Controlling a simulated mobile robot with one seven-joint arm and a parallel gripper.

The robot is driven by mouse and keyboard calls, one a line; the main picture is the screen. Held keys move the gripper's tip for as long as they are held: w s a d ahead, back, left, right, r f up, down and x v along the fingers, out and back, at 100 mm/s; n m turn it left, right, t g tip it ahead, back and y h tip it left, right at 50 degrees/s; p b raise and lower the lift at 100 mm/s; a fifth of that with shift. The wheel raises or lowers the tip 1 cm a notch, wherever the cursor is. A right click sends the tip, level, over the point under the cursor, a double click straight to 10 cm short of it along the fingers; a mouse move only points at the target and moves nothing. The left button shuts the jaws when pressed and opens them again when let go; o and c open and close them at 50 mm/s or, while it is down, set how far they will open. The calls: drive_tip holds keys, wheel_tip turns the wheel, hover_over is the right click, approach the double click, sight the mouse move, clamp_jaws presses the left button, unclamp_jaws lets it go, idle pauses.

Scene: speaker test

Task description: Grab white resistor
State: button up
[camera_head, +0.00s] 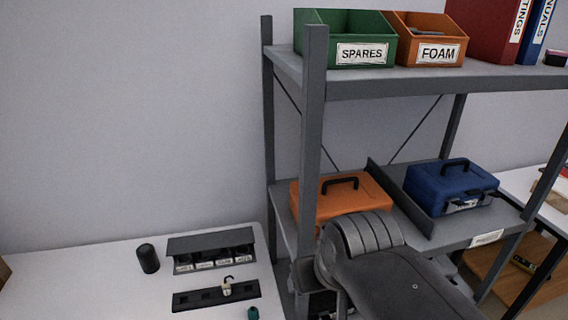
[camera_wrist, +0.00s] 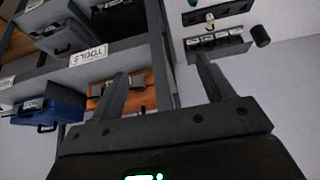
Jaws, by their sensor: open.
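A small whitish part (camera_head: 226,288) with a dark hooked wire on top stands in a black slotted holder (camera_head: 187,300) on the white table; it looks like the white resistor. In the wrist view the same whitish part (camera_wrist: 210,17) shows small near the top, on the dark strip. My gripper (camera_wrist: 162,85) is open and empty in the wrist view, its two fingers spread apart, well away from the part. In the head view my grey arm covers the lower middle, and my fingers do not show there.
A grey labelled rack (camera_head: 211,251) and a black cylinder (camera_head: 148,258) stand behind the holder. A teal object (camera_head: 253,313) lies at the front. A metal shelf post (camera_head: 312,130) rises right of the table; the shelf holds an orange toolbox (camera_head: 338,197) and a blue toolbox (camera_head: 450,187).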

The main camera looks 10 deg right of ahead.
drive_tip(key=c, duration=0.3)
